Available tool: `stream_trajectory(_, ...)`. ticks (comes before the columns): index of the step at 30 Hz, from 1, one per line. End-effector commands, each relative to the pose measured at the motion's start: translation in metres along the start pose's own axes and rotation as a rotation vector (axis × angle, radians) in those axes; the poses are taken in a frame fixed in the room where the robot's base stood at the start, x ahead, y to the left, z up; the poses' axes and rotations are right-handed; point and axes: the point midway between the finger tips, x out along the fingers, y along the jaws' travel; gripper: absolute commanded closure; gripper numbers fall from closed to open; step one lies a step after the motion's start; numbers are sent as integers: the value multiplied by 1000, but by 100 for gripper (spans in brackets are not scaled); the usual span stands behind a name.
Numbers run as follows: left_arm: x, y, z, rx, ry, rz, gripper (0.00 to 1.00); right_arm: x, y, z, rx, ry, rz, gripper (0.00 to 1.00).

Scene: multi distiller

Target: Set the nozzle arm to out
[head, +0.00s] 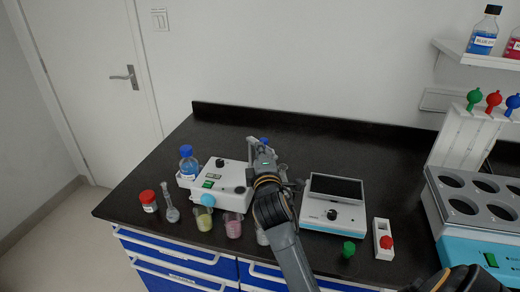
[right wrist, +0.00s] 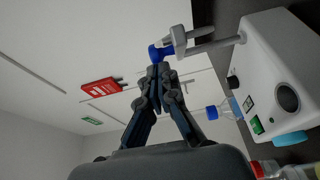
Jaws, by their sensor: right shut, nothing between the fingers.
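The white distiller unit (head: 228,174) stands on the dark bench, with a green switch and dark knob on top. In the right wrist view the unit (right wrist: 285,60) is tilted at the right. The grey nozzle arm (right wrist: 212,46) reaches out from it to a head with a blue end (right wrist: 160,53). That blue end also shows in the head view (head: 264,140), just beyond my right gripper (head: 258,152). In the right wrist view my right gripper (right wrist: 158,70) is shut and empty, its fingertips close beside the blue end. Contact is unclear. My left gripper is out of view.
A blue-capped bottle (head: 187,164) stands left of the unit. A red-capped jar (head: 148,201), a flask (head: 171,212) and coloured beakers (head: 204,219) line the front. The back left bench is clear.

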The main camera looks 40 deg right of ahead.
Motion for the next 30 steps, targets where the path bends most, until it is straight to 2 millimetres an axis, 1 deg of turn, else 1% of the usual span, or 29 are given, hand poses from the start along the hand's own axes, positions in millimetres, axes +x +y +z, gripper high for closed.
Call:
stream_trajectory(8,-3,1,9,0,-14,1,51,0,1,1,-3,6,1,100)
stream_trajectory(11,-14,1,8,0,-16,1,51,1,4,5,-8,34,1,100)
stream_trajectory(14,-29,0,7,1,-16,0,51,3,6,11,-13,88,1,100)
stream_trajectory(18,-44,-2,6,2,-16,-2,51,5,5,19,-12,171,0,100)
stream_trajectory(24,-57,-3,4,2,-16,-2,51,10,3,28,-10,280,1,100)
stream_trajectory(30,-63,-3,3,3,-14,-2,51,15,2,38,-3,333,-1,100)
